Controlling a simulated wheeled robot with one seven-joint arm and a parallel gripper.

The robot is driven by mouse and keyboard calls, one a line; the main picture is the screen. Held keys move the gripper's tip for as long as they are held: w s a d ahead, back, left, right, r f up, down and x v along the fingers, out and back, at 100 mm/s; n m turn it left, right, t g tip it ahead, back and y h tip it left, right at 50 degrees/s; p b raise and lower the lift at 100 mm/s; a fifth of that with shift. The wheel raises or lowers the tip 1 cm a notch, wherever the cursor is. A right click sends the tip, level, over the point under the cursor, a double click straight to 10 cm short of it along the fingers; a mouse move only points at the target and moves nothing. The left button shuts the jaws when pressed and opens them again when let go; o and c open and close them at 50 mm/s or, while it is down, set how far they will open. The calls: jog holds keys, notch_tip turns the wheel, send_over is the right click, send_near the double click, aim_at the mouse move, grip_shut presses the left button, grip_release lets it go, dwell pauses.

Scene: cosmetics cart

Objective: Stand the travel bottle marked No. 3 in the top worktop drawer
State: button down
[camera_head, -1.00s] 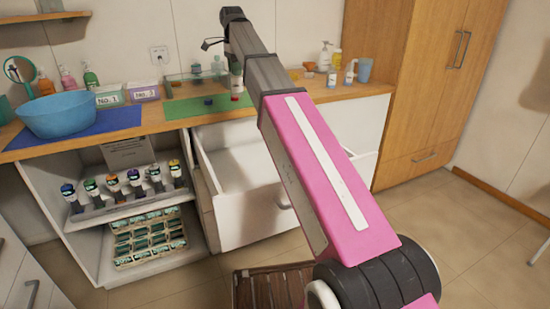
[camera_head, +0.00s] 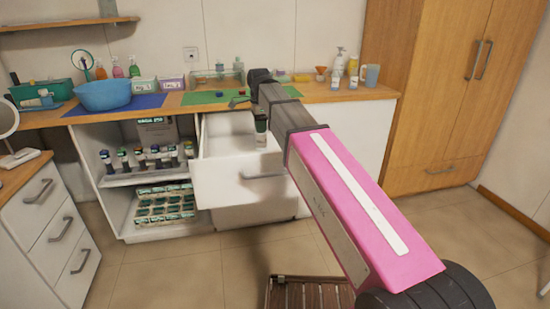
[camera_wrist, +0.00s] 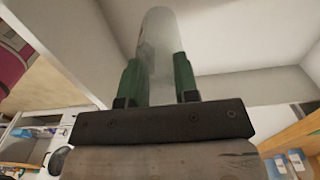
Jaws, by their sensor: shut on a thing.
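My gripper (camera_head: 261,116) is shut on a small bottle (camera_head: 261,131), which hangs below it roughly upright at the right side of the open top drawer (camera_head: 236,184). In the wrist view the bottle (camera_wrist: 160,45) is a pale cylinder between the two green fingers of my gripper (camera_wrist: 158,80). Its mark cannot be read in either view. The drawer is pulled out under the worktop, and its visible floor looks bare. I cannot tell whether the bottle's lower end is above or inside the drawer's rim.
The wooden worktop (camera_head: 330,95) holds a blue bowl (camera_head: 104,95), a green mat (camera_head: 212,97) and labelled boxes. Several capped bottles (camera_head: 140,160) stand on the open shelf left of the drawer, above a compartmented tray (camera_head: 162,206). A tall wooden cabinet (camera_head: 425,90) stands right.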

jog(key=w+d+f, duration=0.3)
jog(key=d+f, duration=0.7)
jog(key=shift+d+f, duration=0.3)
jog(key=shift+f, duration=0.05)
jog(key=shift+f, duration=0.1)
jog(key=c, duration=0.9)
grip_release()
jog(key=shift+o, duration=0.2)
notch_tip(320, 180, up, 12)
